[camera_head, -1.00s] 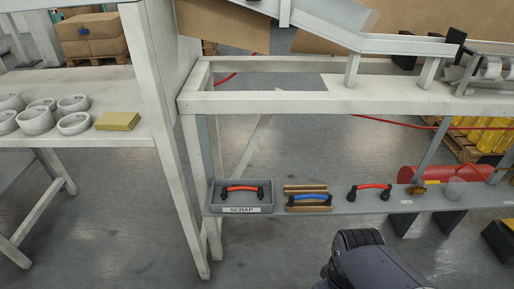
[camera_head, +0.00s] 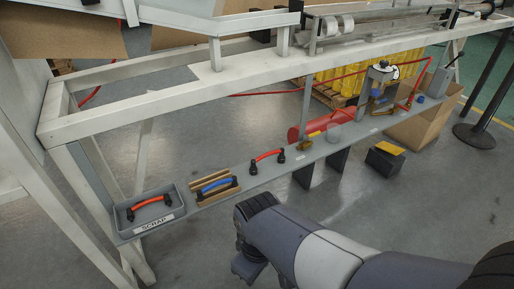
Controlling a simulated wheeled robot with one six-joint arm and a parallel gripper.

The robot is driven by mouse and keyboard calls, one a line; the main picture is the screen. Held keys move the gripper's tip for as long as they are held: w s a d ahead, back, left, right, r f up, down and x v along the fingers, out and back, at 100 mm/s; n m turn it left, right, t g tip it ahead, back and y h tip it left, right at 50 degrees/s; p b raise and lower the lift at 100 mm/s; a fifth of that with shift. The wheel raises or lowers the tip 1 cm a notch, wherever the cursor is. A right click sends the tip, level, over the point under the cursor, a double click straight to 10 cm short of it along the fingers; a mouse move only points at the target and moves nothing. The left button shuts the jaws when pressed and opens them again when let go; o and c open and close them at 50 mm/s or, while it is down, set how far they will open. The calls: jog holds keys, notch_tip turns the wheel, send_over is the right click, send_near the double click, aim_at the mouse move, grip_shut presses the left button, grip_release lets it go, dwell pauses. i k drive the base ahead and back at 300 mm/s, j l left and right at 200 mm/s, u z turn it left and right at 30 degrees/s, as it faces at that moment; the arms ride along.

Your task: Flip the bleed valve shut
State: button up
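A small brass valve with a yellow lever (camera_head: 311,137) sits on the long grey shelf (camera_head: 226,193), just left of a clear round bowl-like piece (camera_head: 334,134). It looks like the bleed valve, but it is too small for me to tell its lever position. My dark grey and white arm reaches in from the lower right, its visible end below and left of the valve and well apart from it. No gripper fingers show.
Left on the shelf are a grey SCRAP tray (camera_head: 176,212) holding a red handle, a blue handle (camera_head: 216,185) by wooden blocks, and another red handle (camera_head: 267,156). A metal device (camera_head: 378,80) stands farther right.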

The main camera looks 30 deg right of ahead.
aim_at(306, 137)
jog(key=i+l, duration=0.1)
jog(key=l, duration=0.65)
jog(key=i+l, duration=0.15)
jog(key=l, duration=0.25)
jog(key=i+l, duration=0.1)
jog(key=l, duration=0.3)
